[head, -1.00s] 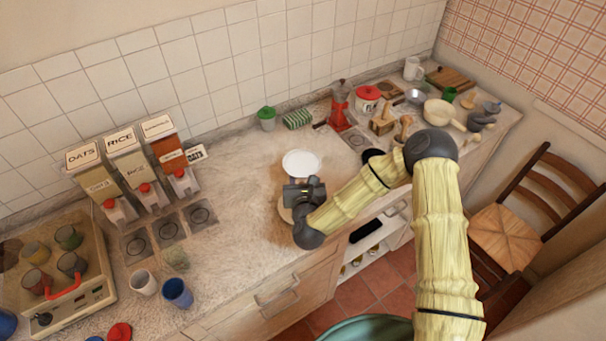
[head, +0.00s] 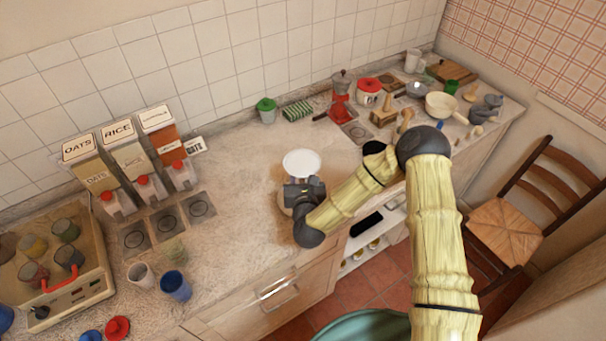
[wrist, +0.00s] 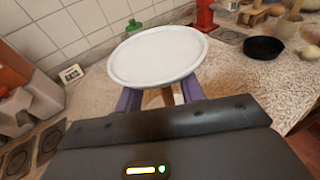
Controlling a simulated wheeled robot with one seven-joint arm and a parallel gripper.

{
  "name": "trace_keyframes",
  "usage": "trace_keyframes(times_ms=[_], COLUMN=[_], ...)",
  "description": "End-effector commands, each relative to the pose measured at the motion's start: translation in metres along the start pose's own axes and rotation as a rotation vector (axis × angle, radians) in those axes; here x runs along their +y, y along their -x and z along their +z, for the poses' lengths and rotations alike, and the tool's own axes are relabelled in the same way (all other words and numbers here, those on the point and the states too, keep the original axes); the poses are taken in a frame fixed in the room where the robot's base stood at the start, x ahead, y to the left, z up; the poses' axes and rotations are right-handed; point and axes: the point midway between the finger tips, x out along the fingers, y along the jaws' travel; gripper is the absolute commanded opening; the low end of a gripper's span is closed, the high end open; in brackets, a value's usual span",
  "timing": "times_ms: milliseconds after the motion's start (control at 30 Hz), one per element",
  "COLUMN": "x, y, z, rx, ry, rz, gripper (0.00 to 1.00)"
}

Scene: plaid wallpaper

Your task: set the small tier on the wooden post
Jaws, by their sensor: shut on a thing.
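The small tier (head: 301,163) is a white round plate with a raised rim; it looks nearly level above the counter. In the wrist view the small tier (wrist: 158,56) fills the upper middle. My gripper (head: 303,182) is shut on it from the near side, its purple fingers reaching under the plate. A brown wooden post (wrist: 168,97) shows below the plate, between the fingers. The plate hides its top, so I cannot tell whether they touch. A pale round edge (head: 284,204) shows beside my gripper, mostly hidden.
Cereal dispensers (head: 130,160) stand at the left, with cups (head: 175,286) in front. A green-lidded jar (head: 266,110), a striped green block (head: 297,111) and a red grinder (head: 341,100) stand at the back. A black pan (wrist: 264,48) is right of the plate.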

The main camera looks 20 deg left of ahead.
Motion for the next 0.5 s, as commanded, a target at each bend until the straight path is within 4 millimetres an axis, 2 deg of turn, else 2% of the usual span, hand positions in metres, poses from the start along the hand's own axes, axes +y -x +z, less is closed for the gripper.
trace_keyframes(times_ms=[500], x=[0.0], y=[-0.005], z=[-0.026], rx=[-0.001], ry=[-0.001], rz=[0.0], gripper=[0.08])
